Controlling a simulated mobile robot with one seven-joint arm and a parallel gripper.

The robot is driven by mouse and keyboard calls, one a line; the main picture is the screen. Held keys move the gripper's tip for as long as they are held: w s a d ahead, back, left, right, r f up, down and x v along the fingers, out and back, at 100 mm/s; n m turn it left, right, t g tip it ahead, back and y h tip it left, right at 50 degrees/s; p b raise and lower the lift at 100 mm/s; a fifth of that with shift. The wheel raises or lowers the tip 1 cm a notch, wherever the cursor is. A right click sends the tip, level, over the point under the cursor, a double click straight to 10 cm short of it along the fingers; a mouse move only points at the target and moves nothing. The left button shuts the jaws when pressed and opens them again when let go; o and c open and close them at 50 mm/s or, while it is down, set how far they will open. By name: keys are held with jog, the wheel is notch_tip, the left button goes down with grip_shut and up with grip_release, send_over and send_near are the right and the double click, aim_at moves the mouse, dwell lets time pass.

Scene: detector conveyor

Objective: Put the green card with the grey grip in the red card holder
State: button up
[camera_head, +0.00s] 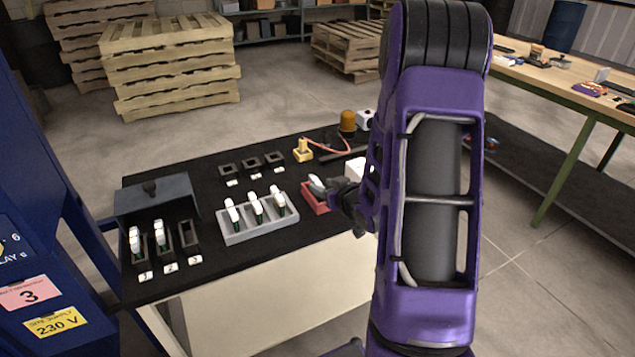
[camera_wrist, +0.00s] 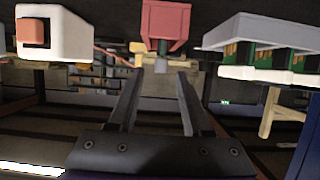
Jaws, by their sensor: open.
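The red card holder (camera_head: 309,203) stands on the black table top, right of the grey rack. A grey grip (camera_head: 317,185) rises from it; the card's green part is hidden. In the wrist view, which looks upside down, the red holder (camera_wrist: 166,22) is at top centre, with the grey grip (camera_wrist: 161,64) showing just past its edge. My gripper (camera_head: 334,189) is close to the holder on its right. In the wrist view, my gripper (camera_wrist: 161,78) has its fingers apart, the grip appearing between and just beyond the tips, with no clear contact.
The grey rack (camera_head: 262,230) holds green cards with white grips. White-gripped cards also stand in dark slots (camera_head: 163,250) at the left, beside a grey box (camera_head: 157,199). A white box with a red button (camera_wrist: 40,33), an amber lamp (camera_head: 348,121) and a yellow connector (camera_head: 303,150) are nearby.

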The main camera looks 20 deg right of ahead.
jog(key=v, duration=0.7)
jog(key=shift+s+r, duration=0.1)
jog(key=shift+r, duration=0.05)
